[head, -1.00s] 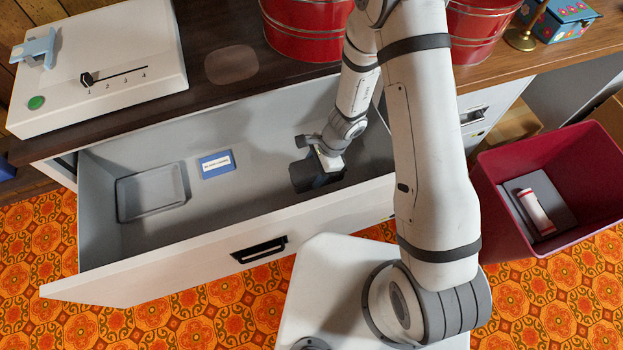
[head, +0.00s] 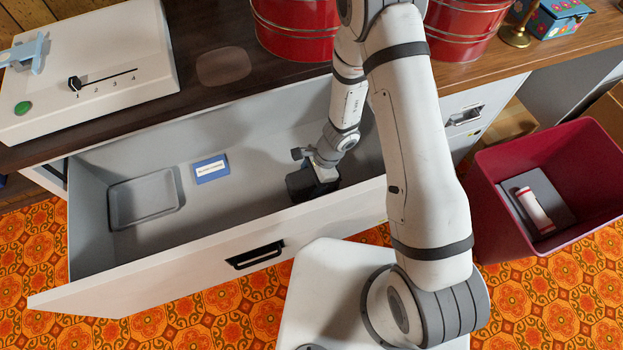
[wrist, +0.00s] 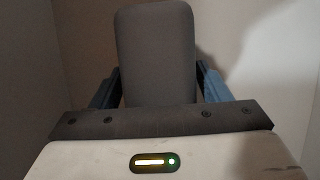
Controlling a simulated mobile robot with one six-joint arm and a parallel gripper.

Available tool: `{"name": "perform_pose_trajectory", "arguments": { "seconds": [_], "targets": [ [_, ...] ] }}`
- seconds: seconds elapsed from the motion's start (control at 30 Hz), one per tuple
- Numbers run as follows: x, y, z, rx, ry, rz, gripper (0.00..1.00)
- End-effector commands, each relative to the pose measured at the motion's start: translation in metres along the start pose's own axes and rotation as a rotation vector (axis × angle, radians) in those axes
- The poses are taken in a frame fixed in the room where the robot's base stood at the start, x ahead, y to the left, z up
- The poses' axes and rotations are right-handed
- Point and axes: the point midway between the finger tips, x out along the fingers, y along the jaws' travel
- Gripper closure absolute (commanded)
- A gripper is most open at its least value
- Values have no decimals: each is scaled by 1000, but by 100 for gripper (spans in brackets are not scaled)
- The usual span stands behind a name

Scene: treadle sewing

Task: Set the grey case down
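The grey case (wrist: 155,45) fills the middle of the wrist view, upright between the two blue fingers of my gripper (wrist: 158,82), which press against its sides. In the head view my gripper (head: 318,172) reaches down into the right part of the open drawer (head: 150,262). The case (head: 300,186) shows there as a dark block below it, near the front wall. Whether its underside touches the drawer floor is hidden.
A shallow grey tray (head: 146,199) and a blue-edged label card (head: 211,169) lie in the drawer's left part. The floor between card and case is clear. A dark red bin (head: 535,155) stands to the right. Red tins (head: 295,25) stand on the worktop behind.

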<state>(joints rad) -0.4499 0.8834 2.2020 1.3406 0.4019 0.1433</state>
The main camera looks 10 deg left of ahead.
Motion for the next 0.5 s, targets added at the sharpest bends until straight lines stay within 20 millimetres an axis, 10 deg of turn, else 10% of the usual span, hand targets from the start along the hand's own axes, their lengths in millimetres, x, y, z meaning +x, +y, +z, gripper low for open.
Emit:
{"name": "perform_pose_trajectory", "arguments": {
  "seconds": [0.5],
  "targets": [
    [-22,-1,2,1,0,-4,24]
  ]
}}
